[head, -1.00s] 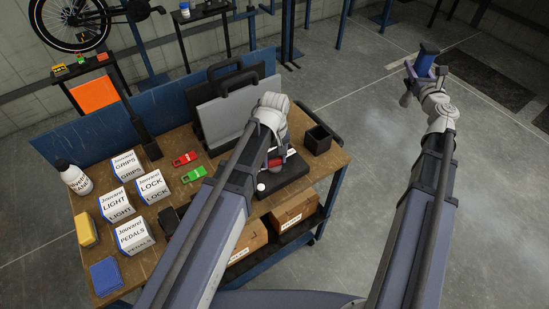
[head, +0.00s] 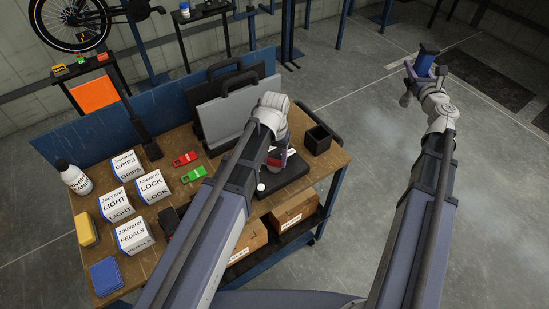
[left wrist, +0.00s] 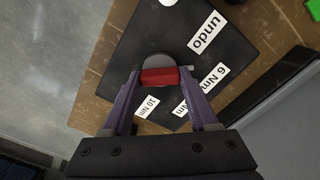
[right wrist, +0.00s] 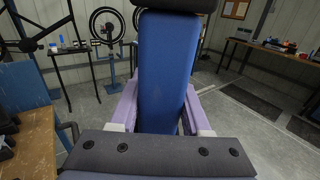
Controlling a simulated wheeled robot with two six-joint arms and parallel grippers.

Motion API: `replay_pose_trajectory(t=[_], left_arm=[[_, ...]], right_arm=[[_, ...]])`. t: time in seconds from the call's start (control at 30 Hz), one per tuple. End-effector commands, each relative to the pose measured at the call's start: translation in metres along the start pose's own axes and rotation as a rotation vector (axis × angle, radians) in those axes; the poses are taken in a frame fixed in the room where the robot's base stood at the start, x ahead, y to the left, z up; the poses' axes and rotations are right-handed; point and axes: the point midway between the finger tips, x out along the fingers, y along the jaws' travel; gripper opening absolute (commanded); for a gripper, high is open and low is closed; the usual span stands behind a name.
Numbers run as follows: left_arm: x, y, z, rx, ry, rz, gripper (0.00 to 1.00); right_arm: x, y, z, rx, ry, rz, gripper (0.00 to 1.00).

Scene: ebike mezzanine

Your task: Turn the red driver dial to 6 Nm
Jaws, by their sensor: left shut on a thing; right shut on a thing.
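The red dial (left wrist: 160,77) sits on a round grey base on a black board (left wrist: 135,40), which also shows in the head view (head: 290,186). My left gripper (left wrist: 160,80) is shut on the dial's red bar, one finger at each end. A white pointer at the bar's right end points just to the undo side of the "6 Nm" label (left wrist: 215,78). An "undo" label (left wrist: 207,32), a partly hidden Nm label (left wrist: 184,106) and a "10 Nm" label (left wrist: 147,106) lie around it. My right gripper (right wrist: 160,115) is shut on a blue block-like thing (right wrist: 165,80), away from the bench.
The wooden bench (head: 185,215) holds several white boxes, red (head: 185,158) and green (head: 194,174) items left of my left arm, and a black open bin (head: 317,139) to the right. A grey case (head: 225,112) stands behind the board. Open floor lies around my right arm.

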Motion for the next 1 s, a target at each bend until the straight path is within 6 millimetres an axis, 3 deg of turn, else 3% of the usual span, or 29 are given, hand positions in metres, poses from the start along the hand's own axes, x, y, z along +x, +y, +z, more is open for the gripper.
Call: replay_pose_trajectory(t=[0.4, 1.0], left_arm=[[-0.0001, 0.0005, -0.0003, 0.21, 0.001, 0.001, 0.04], [-0.0002, 0.0004, -0.0003, 0.252, 0.001, 0.001, 0.04]], right_arm=[[0.0, 0.0, 0.0002, 0.001, 0.0, 0.0, 0.0], [0.0, 0.0, 0.0002, 0.001, 0.0, 0.0, 0.0]])
